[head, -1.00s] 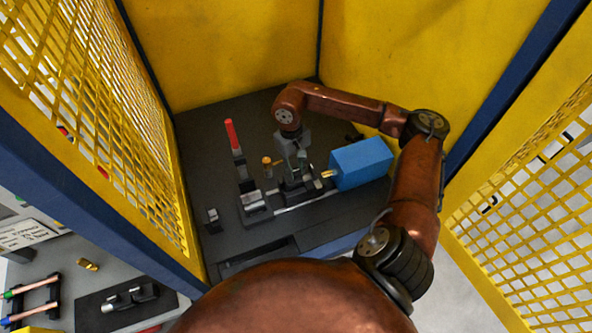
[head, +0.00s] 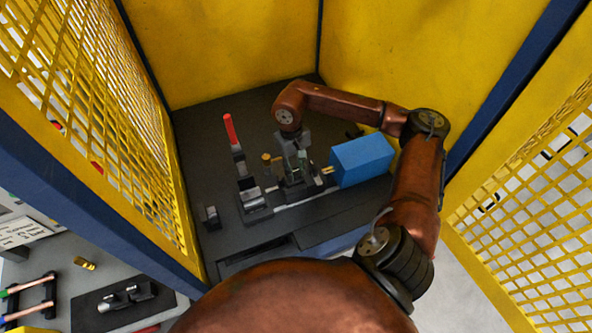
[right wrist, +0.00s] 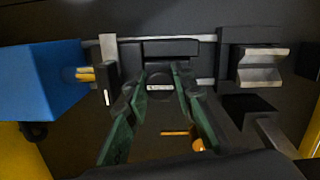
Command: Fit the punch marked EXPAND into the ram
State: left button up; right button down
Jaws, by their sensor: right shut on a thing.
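My right gripper (head: 297,170) reaches down over the machine bed, left of the blue ram housing (head: 362,161). In the right wrist view its green fingers (right wrist: 160,86) are closed on a dark round punch (right wrist: 154,88) with a small white label; the lettering is too small to read. The brass ram rod (head: 328,170) sticks out of the housing toward the gripper. In the right wrist view the rod (right wrist: 85,74) ends near a dark upright plate, and the punch is apart from it, to its right. My left gripper is not in view.
A red-handled lever (head: 230,130) and a metal clamp block (head: 252,198) stand left of the gripper. An orange-topped peg (head: 267,158) is close behind it. Yellow guard walls (head: 220,50) surround the bed. Outside at lower left are copper tubes (head: 28,290) and a dark tray (head: 90,312).

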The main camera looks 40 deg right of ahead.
jog(key=shift+f, duration=0.25)
jog(key=c, duration=1.6)
grip_release()
jog(key=shift+f, duration=0.1)
jog(key=r, duration=0.4)
jog(key=w+r, duration=0.1)
jog(key=r, duration=0.7)
jog(key=shift+w+d, duration=0.1)
jog(key=shift+w, duration=0.1)
